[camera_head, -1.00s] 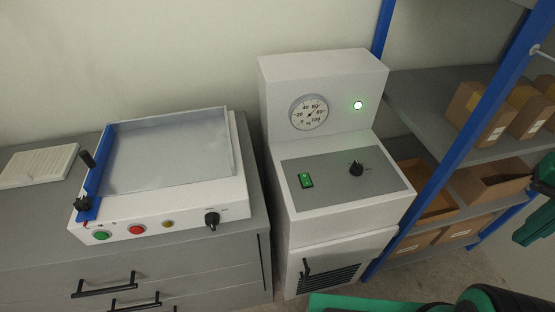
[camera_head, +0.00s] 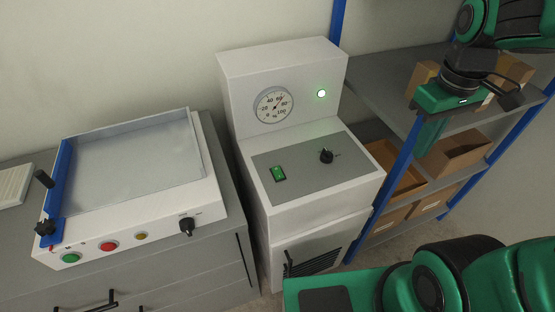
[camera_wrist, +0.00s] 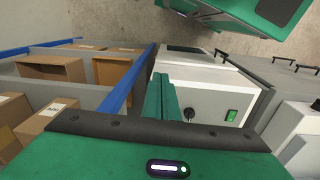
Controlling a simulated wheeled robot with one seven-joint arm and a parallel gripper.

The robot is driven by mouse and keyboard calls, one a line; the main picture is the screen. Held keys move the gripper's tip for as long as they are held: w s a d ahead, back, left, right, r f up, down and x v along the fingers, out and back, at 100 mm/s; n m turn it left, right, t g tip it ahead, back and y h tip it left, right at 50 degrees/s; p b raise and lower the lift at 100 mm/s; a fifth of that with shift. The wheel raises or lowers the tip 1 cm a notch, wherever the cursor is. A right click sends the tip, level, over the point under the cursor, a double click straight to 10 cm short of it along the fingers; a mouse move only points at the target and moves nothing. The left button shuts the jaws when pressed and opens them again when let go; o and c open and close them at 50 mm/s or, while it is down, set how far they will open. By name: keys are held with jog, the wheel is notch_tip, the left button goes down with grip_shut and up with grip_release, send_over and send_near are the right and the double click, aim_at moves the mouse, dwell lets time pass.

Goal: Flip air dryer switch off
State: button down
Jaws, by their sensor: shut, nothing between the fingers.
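In the wrist view the switch (camera_wrist: 231,115) is right of the knob (camera_wrist: 189,114). My gripper (camera_head: 430,138) is to the right of the dryer, in front of the shelves, and apart from the switch. Its green fingers (camera_wrist: 161,85) are shut and empty in the wrist view, pointing past the dryer's side.
A white box former (camera_head: 135,205) with a blue bar and buttons stands on grey drawers at left. A blue-posted shelf rack (camera_head: 408,158) with cardboard boxes (camera_head: 461,152) is close on the right. The air above the dryer's panel is clear.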

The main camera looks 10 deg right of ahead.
jog(key=w+a+n, duration=0.4)
jog(key=a+n, duration=0.1)
jog(key=a, duration=0.2)
jog(key=w+a+n, duration=0.5)
jog(key=a+n, duration=0.1)
jog(key=a, duration=0.2)
jog(key=n+t, duration=0.1)
jog(key=n, duration=0.7)
send_over(277, 168)
jog(key=s, duration=0.2)
jog(key=shift+s+d+f+y, duration=0.1)
jog(key=shift+d+f+y, duration=0.15)
jog(key=shift+y, duration=0.15)
jog(key=f, duration=0.4)
jog(key=w+f, duration=0.1)
jog(key=f, duration=0.9)
jog(key=shift+w+a, duration=0.2)
jog(key=shift+w, duration=0.1)
